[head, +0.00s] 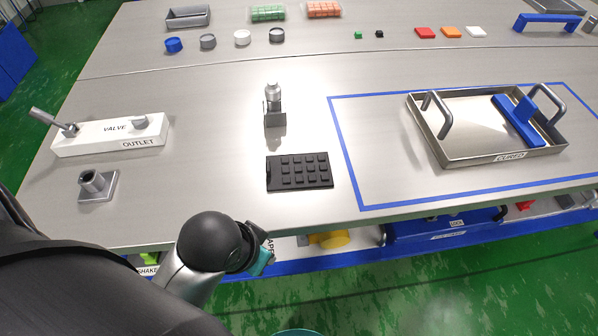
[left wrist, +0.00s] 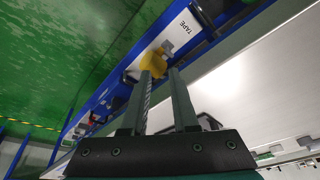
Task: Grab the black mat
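The black mat (head: 299,171), a dark rectangle with rows of raised square pads, lies flat near the front edge of the steel table. My left arm reaches in at the bottom left, and its gripper (head: 264,256) is at the table's front edge, below and left of the mat, not touching it. The gripper is mostly hidden by its own wrist there. In the left wrist view, the two fingers of my left gripper (left wrist: 160,78) are apart with nothing held between them. I cannot clearly make out the mat in that view. My right gripper is not in view.
A small metal fixture (head: 274,106) stands behind the mat. A metal tray (head: 440,150) with handles sits right, inside blue tape. A yellow object (left wrist: 153,62) is on the lower shelf under the table edge.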

